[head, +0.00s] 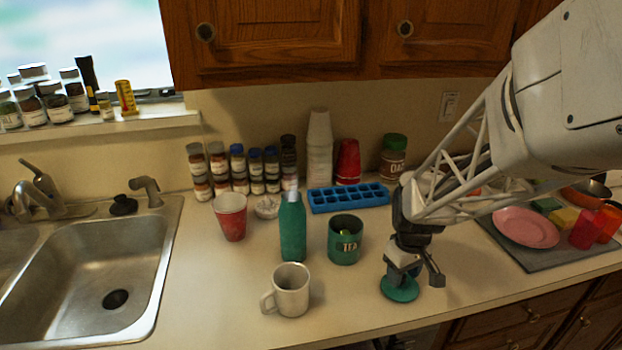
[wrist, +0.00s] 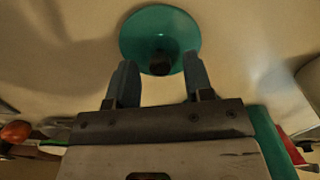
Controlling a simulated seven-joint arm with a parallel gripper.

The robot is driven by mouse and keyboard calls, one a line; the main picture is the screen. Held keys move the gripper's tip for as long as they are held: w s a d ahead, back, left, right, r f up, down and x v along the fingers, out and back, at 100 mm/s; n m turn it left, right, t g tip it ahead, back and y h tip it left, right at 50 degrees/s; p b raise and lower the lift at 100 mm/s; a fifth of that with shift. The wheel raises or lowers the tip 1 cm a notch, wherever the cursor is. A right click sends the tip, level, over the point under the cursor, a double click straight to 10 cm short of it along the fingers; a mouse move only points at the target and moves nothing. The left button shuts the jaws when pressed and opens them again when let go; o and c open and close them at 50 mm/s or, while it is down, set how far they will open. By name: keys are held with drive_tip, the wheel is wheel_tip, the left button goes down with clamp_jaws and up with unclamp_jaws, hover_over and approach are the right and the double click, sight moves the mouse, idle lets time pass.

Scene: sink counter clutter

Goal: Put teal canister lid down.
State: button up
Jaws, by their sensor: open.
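The teal canister lid (head: 400,289) is a round disc lying on the counter, right of the canister. In the wrist view the lid (wrist: 160,30) shows a dark knob at its near edge. My gripper (head: 412,270) is just above the lid. In the wrist view my gripper (wrist: 158,80) is open, with one finger on each side of the knob and a gap between them. The teal canister (head: 344,242) stands open on the counter with light lettering on its side.
A teal bottle (head: 292,228), a white mug (head: 288,291) and a red cup (head: 231,217) stand left of the canister. A blue ice tray (head: 348,197) lies behind it. A pink plate (head: 526,227) is at the right. The counter's front edge is close to the lid.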

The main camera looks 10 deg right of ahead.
wheel_tip(320, 180, up, 11)
drive_tip(key=shift+f, duration=0.2)
idle(0.3)
idle(0.5)
drive_tip(key=s+a+r+m+t, duration=0.1)
drive_tip(key=s+a+r, duration=0.2)
drive_tip(key=s+a, duration=0.3)
drive_tip(key=s+a+r+m+t, duration=0.1)
drive_tip(key=s+a+r+m, duration=0.1)
drive_tip(key=s+a, duration=0.5)
drive_tip(key=shift+s+a+r+t, duration=0.25)
drive_tip(key=shift+a+r+t, duration=0.05)
drive_tip(key=shift+r, duration=0.1)
